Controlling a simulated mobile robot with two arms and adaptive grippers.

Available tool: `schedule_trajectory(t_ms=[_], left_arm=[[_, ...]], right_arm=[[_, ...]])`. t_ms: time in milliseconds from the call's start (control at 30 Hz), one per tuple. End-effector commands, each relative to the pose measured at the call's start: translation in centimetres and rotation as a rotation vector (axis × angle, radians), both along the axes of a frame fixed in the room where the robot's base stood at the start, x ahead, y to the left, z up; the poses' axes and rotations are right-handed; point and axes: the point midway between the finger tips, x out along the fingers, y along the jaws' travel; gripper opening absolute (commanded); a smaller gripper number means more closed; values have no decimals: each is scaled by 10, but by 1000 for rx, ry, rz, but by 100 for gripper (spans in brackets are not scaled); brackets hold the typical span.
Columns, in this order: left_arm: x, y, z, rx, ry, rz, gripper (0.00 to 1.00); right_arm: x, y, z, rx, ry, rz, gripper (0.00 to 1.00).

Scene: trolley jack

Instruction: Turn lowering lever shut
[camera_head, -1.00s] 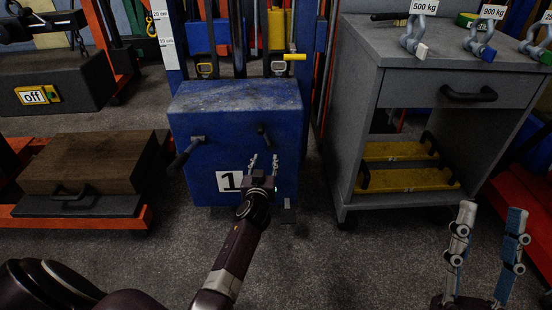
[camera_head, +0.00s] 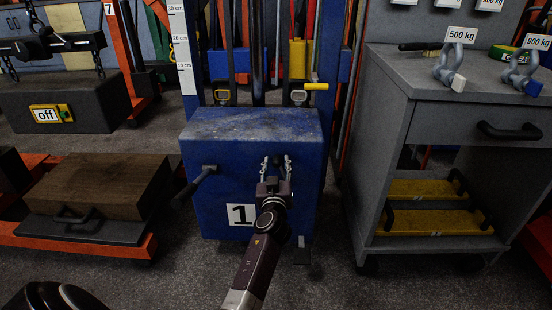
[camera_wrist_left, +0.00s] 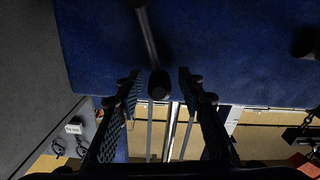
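A blue jack housing (camera_head: 225,150) with a "1" label stands in the middle of the head view. A dark lever (camera_head: 192,186) sticks out of its front at the left, slanting down. A second, thinner lever (camera_wrist_left: 148,35) with a dark rounded end shows in the left wrist view against the blue face. Which one is the lowering lever is not marked. My left gripper (camera_head: 276,163) is at the right part of the housing front. Its fingers (camera_wrist_left: 158,92) are open, one on each side of the thin lever's end, with gaps visible. My right gripper is out of view.
A grey trolley (camera_head: 385,150) with weights and shackles stands close on the right. A brown block (camera_head: 100,185) on an orange frame stands at the left. Grey floor is free in front.

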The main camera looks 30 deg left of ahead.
Motion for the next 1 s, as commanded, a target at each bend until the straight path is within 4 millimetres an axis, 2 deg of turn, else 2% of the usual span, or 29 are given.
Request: schedule_trajectory(t_ms=[333, 667, 1000], left_arm=[[0, -1, -1, 0, 1, 0, 36], [0, -1, -1, 1, 1, 0, 0], [0, 0, -1, -3, -2, 0, 0]], right_arm=[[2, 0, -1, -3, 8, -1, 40], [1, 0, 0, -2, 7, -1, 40], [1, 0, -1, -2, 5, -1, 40]])
